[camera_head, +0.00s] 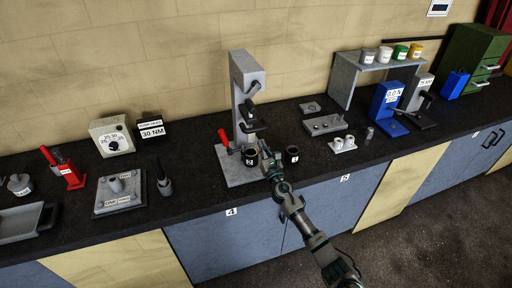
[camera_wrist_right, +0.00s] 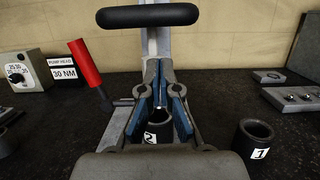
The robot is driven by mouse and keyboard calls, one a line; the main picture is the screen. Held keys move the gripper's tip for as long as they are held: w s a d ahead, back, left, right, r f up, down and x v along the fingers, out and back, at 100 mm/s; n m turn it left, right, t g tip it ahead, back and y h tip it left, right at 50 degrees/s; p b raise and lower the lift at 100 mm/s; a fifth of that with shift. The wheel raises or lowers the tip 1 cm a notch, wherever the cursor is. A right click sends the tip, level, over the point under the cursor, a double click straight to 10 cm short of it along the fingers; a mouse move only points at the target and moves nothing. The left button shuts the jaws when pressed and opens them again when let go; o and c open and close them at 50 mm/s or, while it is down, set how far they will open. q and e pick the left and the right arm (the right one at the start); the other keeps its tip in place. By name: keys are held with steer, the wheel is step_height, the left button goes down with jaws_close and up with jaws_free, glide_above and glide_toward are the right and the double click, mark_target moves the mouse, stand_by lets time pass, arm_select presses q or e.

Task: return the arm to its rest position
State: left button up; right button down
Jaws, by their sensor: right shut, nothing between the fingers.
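My right arm (camera_head: 302,220) reaches up from the lower right in the head view. Its gripper (camera_head: 266,155) is over the bench, in front of the grey upright stand (camera_head: 240,75). In the wrist view the fingers (camera_wrist_right: 160,85) are together and hold nothing. Behind and below them is a dark cup marked 2 (camera_wrist_right: 158,132), partly hidden by the fingers; it also shows in the head view (camera_head: 249,156). A dark cup marked 1 (camera_wrist_right: 252,138) stands apart to the right. A black bar handle (camera_wrist_right: 148,16) is above the fingers. My left gripper is out of view.
A red lever (camera_head: 223,138) is on the stand's left side. A grey plate with holes (camera_head: 324,124) and white cups (camera_head: 344,142) lie to the right. A 30 NM sign (camera_head: 152,129) and dial box (camera_head: 111,136) stand left. The bench's front edge is clear below the gripper.

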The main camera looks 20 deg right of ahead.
steer(key=s+f+m+g+h, duration=0.2)
steer(key=s+f+m+g, duration=0.4)
steer(key=s+f+m, duration=0.75)
steer(key=s+f+m+g+h, duration=0.2)
steer(key=s+f+m+g, duration=0.4)
steer(key=s+f+m, duration=1)
steer(key=s+a+r+m+g+y, duration=0.1)
steer(key=s+a+m+g+y, duration=0.15)
steer(key=s, duration=0.85)
steer(key=s+a+r+m+g+y, duration=0.1)
steer(key=s+r+m+g, duration=0.15)
steer(key=s, duration=0.85)
step_height(320, 180, down, 31)
steer(key=s+g+b, duration=0.1)
steer(key=s+g, duration=0.1)
steer(key=s, duration=0.1)
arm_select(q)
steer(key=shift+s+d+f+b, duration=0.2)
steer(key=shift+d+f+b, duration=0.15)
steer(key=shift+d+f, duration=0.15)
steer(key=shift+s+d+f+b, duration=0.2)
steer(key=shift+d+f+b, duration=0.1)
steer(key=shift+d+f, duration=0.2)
arm_select(e)
steer(key=s+d+f, duration=0.3)
steer(key=s+f, duration=1.1)
steer(key=s, duration=0.2)
steer(key=shift+d+f+g, duration=0.2)
steer(key=shift+g, duration=0.2)
